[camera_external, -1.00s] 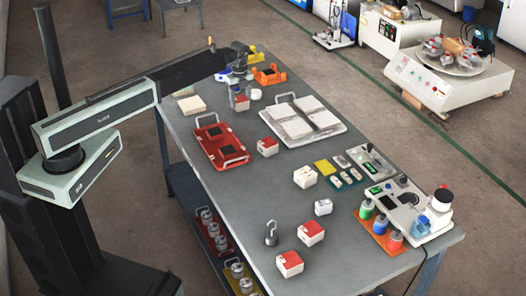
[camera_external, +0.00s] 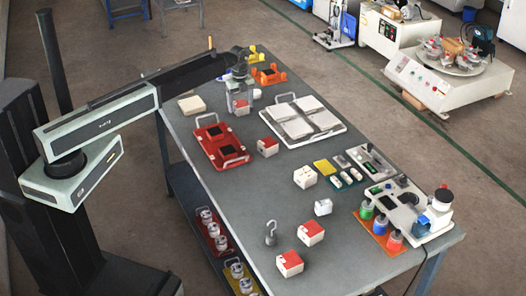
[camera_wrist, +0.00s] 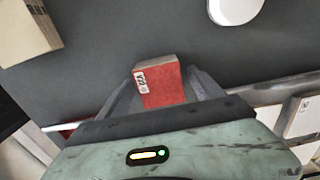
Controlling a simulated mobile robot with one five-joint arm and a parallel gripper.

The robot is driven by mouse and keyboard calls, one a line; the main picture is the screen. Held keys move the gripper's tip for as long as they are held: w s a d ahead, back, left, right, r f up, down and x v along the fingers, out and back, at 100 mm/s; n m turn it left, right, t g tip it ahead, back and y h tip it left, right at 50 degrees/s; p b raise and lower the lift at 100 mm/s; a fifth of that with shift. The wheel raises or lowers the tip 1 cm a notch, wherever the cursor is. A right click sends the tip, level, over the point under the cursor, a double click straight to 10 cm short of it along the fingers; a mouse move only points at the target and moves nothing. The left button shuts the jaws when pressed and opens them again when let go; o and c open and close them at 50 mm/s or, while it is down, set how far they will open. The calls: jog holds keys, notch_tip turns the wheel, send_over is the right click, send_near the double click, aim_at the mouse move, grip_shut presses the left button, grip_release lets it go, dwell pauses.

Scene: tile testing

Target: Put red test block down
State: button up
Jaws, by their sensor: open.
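The red test block (camera_external: 242,110) is a small block with a red top and pale side, near the far left part of the grey table. It appears to stand on the table, though the fingers partly cover it. In the wrist view, the block (camera_wrist: 160,86) shows a red face with a white label and a tan top. My gripper (camera_external: 240,100) is open and low around it, one finger on each side. In the wrist view, my gripper (camera_wrist: 165,84) shows a gap beside the block, clearest on the right.
A red tray (camera_external: 238,161) lies in front of the block and a white tray (camera_external: 333,126) to its right. A tan block (camera_external: 191,105) is left of it. An orange holder (camera_external: 268,76) stands behind. Bare grey tabletop (camera_external: 230,205) lies nearer the camera.

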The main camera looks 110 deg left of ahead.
aim_at(241, 103)
notch_tip(241, 103, up, 12)
jog(key=p, duration=1.1)
jog(key=shift+p, duration=0.3)
jog(key=w+d+n, duration=0.1)
jog(key=w+d, duration=0.5)
jog(key=d, duration=0.7)
jog(key=w+d+n, duration=0.2)
jog(key=w+d, duration=0.5)
jog(key=d, duration=0.6)
jog(key=w+d+n, duration=0.1)
jog(key=w+d, duration=0.5)
jog(key=d, duration=0.8)
jog(key=s+d+n, duration=0.2)
jog(key=d, duration=1.4)
jog(key=s+d+n, duration=0.2)
jog(key=d+n, duration=0.1)
jog(key=d, duration=1.3)
jog(key=shift+o, duration=0.4)
